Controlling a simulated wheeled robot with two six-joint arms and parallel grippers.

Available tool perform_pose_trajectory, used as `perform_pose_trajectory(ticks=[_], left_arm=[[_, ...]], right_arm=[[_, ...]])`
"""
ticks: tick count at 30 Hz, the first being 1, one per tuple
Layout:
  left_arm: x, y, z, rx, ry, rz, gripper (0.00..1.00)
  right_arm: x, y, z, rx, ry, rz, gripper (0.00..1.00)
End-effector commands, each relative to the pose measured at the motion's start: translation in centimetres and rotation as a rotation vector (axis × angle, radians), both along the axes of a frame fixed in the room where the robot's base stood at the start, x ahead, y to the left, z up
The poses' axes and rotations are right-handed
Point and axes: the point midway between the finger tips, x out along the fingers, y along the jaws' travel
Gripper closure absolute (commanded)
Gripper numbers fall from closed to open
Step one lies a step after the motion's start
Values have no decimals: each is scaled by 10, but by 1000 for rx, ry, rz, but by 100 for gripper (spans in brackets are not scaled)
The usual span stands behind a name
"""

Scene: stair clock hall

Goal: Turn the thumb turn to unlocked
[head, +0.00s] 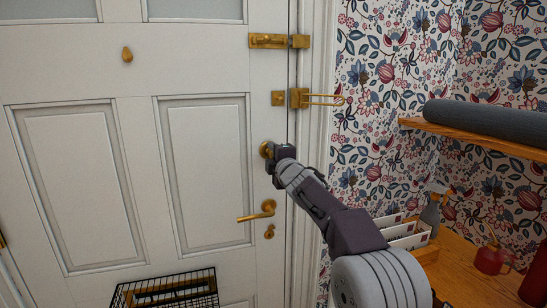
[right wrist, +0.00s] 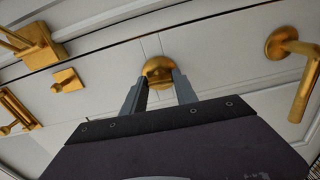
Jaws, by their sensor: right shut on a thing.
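The brass thumb turn (head: 264,149) sits on the white door (head: 138,180), above the lever handle and near the door's right edge. My right gripper (head: 271,156) reaches it from the lower right and covers part of it. In the right wrist view the round brass plate of the thumb turn (right wrist: 158,68) shows between the two fingers. My right gripper (right wrist: 160,84) is shut on the thumb turn, one finger on each side. The turning piece is mostly hidden, so I cannot tell its angle. My left gripper is not in view.
A brass lever handle (head: 258,213) is just below. A slide bolt (head: 268,41) and a door guard (head: 300,98) are above. A black wire basket (head: 166,289) hangs low on the door. A wooden shelf (head: 480,137) and a letter rack (head: 408,238) stand right.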

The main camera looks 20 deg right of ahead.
Motion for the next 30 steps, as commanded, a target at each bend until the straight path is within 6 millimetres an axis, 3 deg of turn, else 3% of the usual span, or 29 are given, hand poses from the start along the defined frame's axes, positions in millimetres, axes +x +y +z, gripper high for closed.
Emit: perform_pose_trajectory(ticks=[1,20,21,22,23,30], left_arm=[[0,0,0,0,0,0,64],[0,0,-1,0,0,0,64],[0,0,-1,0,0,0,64],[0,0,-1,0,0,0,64],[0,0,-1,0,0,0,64],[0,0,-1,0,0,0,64]], right_arm=[[-1,-2,7,-14,-14,-1,100],[-2,-2,9,-53,-18,-2,100],[-2,-2,9,-52,-18,-2,57],[-2,-2,8,-52,-17,-1,49],[-1,-2,8,-52,-16,-1,44],[-1,-1,4,-53,-10,-1,44]])
